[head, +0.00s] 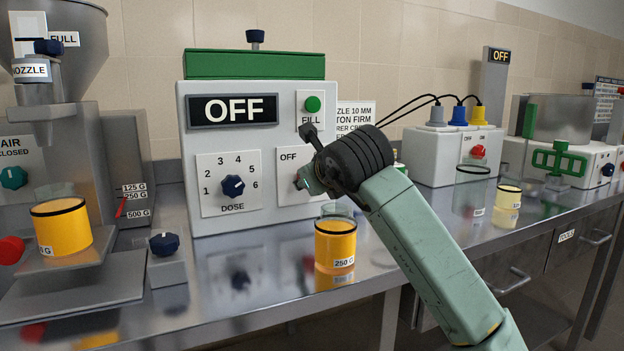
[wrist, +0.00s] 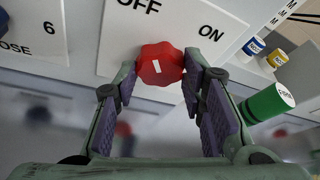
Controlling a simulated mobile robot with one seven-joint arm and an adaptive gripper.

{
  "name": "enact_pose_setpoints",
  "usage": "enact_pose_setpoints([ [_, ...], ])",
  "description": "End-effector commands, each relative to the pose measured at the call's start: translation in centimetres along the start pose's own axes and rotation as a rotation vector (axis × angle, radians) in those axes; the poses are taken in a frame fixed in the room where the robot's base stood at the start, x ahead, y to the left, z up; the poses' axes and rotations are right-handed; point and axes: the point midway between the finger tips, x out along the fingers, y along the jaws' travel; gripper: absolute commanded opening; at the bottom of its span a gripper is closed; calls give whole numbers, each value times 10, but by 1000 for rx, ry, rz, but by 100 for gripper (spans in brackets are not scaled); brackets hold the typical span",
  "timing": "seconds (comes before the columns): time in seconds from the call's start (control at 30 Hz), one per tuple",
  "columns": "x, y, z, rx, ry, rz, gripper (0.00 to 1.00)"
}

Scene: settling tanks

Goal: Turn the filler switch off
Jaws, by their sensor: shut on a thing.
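The filler (head: 260,140) is a white box with a green top, and its display (head: 234,109) reads OFF. Its switch is a red knob (wrist: 161,65) on a white plate marked OFF and ON, best seen in the wrist view. The knob's white mark points toward the OFF label. My gripper (wrist: 157,75) is shut on the red knob, with one finger on each side. In the head view my gripper (head: 304,181) is at the right part of the filler's front and hides the knob and the ON label.
A dose dial (head: 232,186) is left of the switch, and a green FILL button (head: 313,104) is above it. An orange-filled beaker (head: 335,246) stands on the steel bench under my arm. A control box (head: 455,150) with a red knob stands to the right.

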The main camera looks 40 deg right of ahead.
Motion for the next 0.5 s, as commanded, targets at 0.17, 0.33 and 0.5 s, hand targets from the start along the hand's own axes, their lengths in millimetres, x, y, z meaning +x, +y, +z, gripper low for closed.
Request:
enact_pose_setpoints([
  [0.17,0,0,0,-2,-1,-1,39],
  [0.33,0,0,0,-1,-1,-1,50],
  [0.5,0,0,0,-1,-1,0,57],
])
